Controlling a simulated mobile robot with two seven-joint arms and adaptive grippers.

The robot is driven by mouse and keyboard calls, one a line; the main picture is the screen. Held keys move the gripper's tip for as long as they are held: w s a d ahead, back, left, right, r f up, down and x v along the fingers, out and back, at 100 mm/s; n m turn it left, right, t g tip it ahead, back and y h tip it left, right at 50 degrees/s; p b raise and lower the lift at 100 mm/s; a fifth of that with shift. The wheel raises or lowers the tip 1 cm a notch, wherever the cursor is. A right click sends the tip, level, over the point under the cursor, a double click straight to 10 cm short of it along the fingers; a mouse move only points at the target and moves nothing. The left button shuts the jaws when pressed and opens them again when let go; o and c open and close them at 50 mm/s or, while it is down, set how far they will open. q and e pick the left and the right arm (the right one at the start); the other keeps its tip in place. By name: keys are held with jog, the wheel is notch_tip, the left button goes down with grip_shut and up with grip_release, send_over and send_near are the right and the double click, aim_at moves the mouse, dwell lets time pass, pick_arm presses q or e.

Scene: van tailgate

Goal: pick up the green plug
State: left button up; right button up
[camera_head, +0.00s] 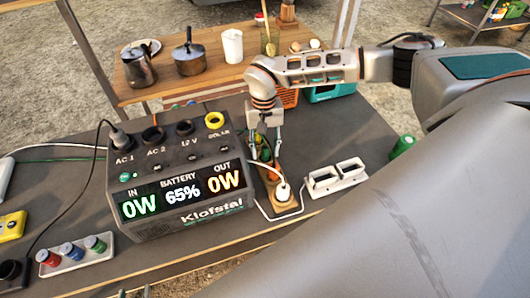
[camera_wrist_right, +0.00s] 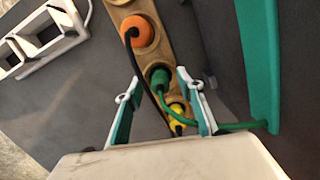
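The green plug (camera_wrist_right: 160,77) sits in a wooden holder (camera_wrist_right: 151,54), its green cord running off to the right in the right wrist view. My right gripper (camera_wrist_right: 157,76) is open, with a finger on each side of the green plug and a gap visible on both sides. A yellow plug (camera_wrist_right: 178,114) is nearer the palm and an orange plug (camera_wrist_right: 136,32) is farther out. In the head view my right gripper (camera_head: 265,150) points down over the holder, beside the power station (camera_head: 175,165). Only small dark tips, possibly my left gripper (camera_head: 135,293), show at the bottom edge.
A white plug (camera_head: 283,190) stands at the holder's near end. A white two-opening rack (camera_head: 337,179) is to its right. An orange basket (camera_head: 288,97) and a teal bin (camera_head: 331,90) stand behind. A tray of coloured caps (camera_head: 75,255) is at the left front.

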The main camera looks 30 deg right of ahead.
grip_shut()
jog(key=shift+r, duration=0.5)
notch_tip(320, 180, up, 23)
jog(key=p, duration=0.3)
dwell(0.3)
jog(key=shift+r, duration=0.1)
